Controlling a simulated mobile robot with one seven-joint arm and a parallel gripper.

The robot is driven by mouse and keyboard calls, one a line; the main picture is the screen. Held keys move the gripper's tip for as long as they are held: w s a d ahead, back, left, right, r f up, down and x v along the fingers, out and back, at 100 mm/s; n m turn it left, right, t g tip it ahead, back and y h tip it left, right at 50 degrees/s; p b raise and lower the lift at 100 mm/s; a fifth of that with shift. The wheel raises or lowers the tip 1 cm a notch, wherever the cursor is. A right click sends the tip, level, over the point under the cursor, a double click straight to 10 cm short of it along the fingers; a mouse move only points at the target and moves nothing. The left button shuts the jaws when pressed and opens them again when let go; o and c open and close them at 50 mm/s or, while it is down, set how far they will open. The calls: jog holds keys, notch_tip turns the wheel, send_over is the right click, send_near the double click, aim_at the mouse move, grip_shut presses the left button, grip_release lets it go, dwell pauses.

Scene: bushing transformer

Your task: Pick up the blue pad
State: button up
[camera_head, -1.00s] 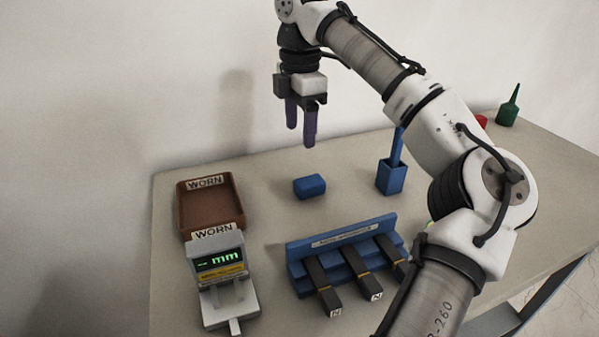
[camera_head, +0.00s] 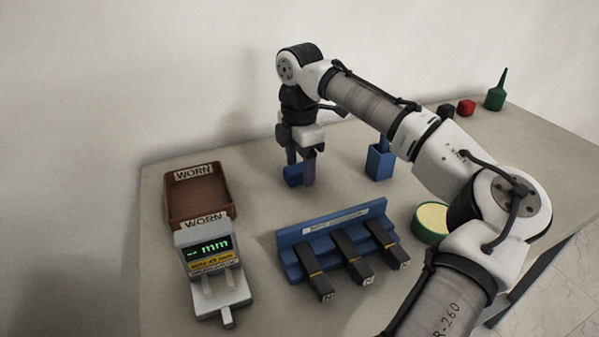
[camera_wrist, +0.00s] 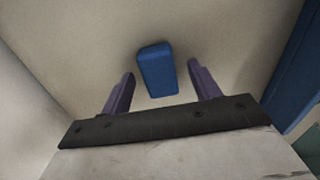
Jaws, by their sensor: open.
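The blue pad (camera_head: 292,174) lies on the table, partly hidden behind my gripper's fingers in the head view. In the wrist view the blue pad (camera_wrist: 157,70) sits between and a little beyond the fingertips, with a gap on both sides. My gripper (camera_head: 299,172) points down over the pad, its two purple fingers apart. It also shows in the wrist view (camera_wrist: 162,80), open and empty. I cannot tell how far above the table the fingertips are.
A blue holder (camera_head: 379,163) stands right of the pad. In front is a blue rack (camera_head: 290,240) with several black blocks. A brown WORN tray (camera_head: 232,212) and a gauge with a green display (camera_head: 208,252) are at left. A green-rimmed round container (camera_head: 431,222) is at right.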

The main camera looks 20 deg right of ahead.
aim_at(300, 168)
jog(key=shift+f, duration=0.6)
jog(key=c, duration=1.1)
jog(key=shift+o, duration=0.2)
jog(key=shift+r, duration=0.1)
notch_tip(300, 168, up, 20)
jog(key=p, duration=0.2)
jog(key=o, duration=0.4)
jog(key=c, duration=0.3)
